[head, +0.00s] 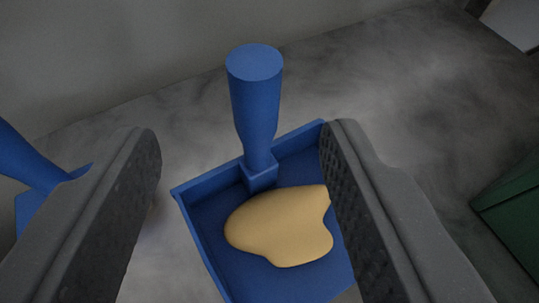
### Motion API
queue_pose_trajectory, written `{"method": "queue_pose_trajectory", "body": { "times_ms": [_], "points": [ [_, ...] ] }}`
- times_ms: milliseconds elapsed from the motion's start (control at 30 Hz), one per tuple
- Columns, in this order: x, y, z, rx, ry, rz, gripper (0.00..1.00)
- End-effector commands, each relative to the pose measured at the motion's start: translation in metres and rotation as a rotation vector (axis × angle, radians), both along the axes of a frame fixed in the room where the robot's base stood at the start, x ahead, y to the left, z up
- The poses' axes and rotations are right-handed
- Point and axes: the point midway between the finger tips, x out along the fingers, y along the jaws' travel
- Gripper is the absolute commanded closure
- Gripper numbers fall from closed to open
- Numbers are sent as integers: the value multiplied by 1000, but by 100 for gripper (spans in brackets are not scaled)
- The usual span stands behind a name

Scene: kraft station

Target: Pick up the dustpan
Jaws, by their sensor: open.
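The blue dustpan (205,196) lies on the grey floor in the middle of the head view, with its thick round handle (255,105) standing up from its back edge. A flat tan blob (280,228) lies in its pan. My gripper (240,150) is open, with one dark finger on each side of the picture. The handle appears between the two fingers, beyond them, and nothing is held. The right finger hides part of the pan's right side.
Another blue object (32,160) with a slanted handle is at the left, partly hidden by my left finger. A green box-like object (512,210) stands at the right edge. A pale wall (110,50) runs behind. Grey floor (410,100) behind the dustpan is clear.

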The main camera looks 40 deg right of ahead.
Motion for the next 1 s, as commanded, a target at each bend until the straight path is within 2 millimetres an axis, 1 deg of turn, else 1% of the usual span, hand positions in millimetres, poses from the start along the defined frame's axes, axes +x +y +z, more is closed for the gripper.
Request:
{"method": "queue_pose_trajectory", "body": {
  "times_ms": [33, 200, 467, 667, 800, 1000],
  "points": [
    [6, -4, -5, 0, 1, -1, 50],
    [21, -12, -11, 0, 0, -1, 50],
    [29, -19, -16, -1, -1, -1, 50],
    [46, -34, -28, -2, -4, -2, 50],
    [58, -40, -34, 0, 0, -1, 50],
    [62, -42, -33, 0, -1, 0, 50]
  ]
}}
